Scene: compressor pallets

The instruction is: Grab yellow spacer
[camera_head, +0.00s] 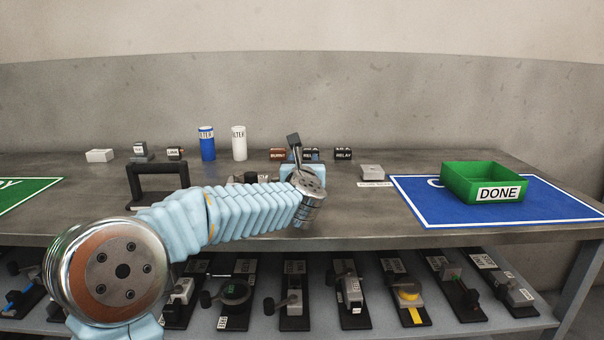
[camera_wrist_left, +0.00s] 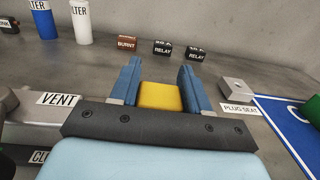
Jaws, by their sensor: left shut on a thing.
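The yellow spacer (camera_wrist_left: 160,96) is a small yellow block between the two blue fingers of my left gripper (camera_wrist_left: 160,82) in the left wrist view. The fingers are shut on its sides. Its lower part is hidden behind the dark gripper body, so I cannot tell whether it touches the table. In the head view my left gripper (camera_head: 301,170) is over the middle of the grey table, largely behind my wrist, and the spacer is hidden there. My right gripper is in neither view.
A green DONE bin (camera_head: 463,184) stands on a blue mat (camera_head: 420,209) at the right. A plug seat block (camera_head: 371,172) is right of the gripper. Burnt (camera_wrist_left: 127,43) and relay blocks (camera_wrist_left: 162,48) sit behind it. A black handle frame (camera_head: 157,169) stands left. Blue (camera_head: 207,147) and white filters (camera_head: 239,148) stand behind.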

